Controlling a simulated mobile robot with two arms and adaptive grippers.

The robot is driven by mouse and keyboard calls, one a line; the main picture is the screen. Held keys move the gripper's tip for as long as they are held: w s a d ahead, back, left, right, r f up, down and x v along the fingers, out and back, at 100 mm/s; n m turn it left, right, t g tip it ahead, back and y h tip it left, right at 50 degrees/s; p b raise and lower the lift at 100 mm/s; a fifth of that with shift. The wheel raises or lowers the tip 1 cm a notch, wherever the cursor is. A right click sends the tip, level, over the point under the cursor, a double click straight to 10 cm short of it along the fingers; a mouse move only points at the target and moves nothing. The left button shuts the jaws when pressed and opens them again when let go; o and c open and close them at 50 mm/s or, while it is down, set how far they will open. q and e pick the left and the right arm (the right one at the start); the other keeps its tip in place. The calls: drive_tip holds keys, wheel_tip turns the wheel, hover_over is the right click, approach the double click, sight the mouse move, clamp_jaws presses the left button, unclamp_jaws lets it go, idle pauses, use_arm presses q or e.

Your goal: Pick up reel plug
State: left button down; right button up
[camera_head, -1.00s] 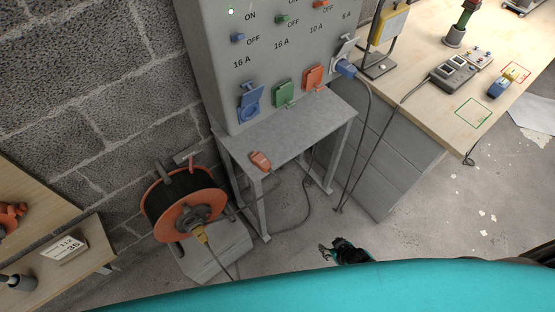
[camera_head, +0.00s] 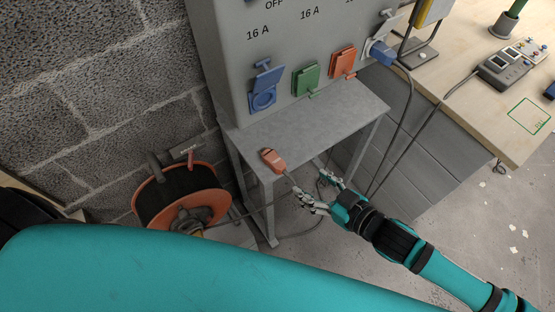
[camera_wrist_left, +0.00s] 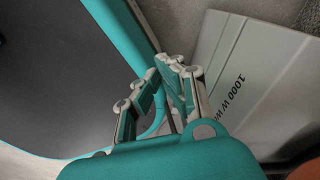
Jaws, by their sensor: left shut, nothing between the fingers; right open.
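The reel plug (camera_head: 273,160), orange-red with a dark cable, lies at the left front corner of the grey metal shelf (camera_head: 300,125) under the socket panel. Its cable hangs down over the shelf's edge. The orange cable reel (camera_head: 185,203) stands on the floor to the left; my teal body hides its lower part. My right gripper (camera_head: 318,190) is open and empty, in front of the shelf, a little right of the plug and apart from it. My left gripper shows only in the left wrist view (camera_wrist_left: 168,72); its fingers are together with nothing between them.
The grey panel (camera_head: 230,60) carries blue (camera_head: 264,87), green (camera_head: 307,80) and orange-red (camera_head: 343,62) sockets. A blue plug (camera_head: 380,52) sits at the right socket, its cable hanging down. A wooden workbench (camera_head: 460,95) stands at right. A block wall is at left.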

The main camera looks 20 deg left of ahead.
approach(280, 164)
drive_tip(key=x, duration=0.4)
drive_tip(key=shift+w+a+f, duration=0.1)
drive_tip(key=shift+w+f, duration=0.15)
drive_tip(key=shift+w, duration=0.05)
drive_tip(key=x, duration=0.4)
drive_tip(key=shift+a, duration=0.3)
drive_tip(key=shift+w+a+f, duration=0.1)
drive_tip(key=shift+a+f, duration=0.05)
drive_tip(key=shift+a, duration=0.1)
use_arm(q)
drive_tip(key=shift+w+a+f, duration=0.15)
drive_tip(key=shift+w+f, duration=0.05)
drive_tip(key=shift+w, duration=0.4)
use_arm(e)
drive_tip(key=shift+c, duration=0.3)
drive_tip(key=c, duration=1.1)
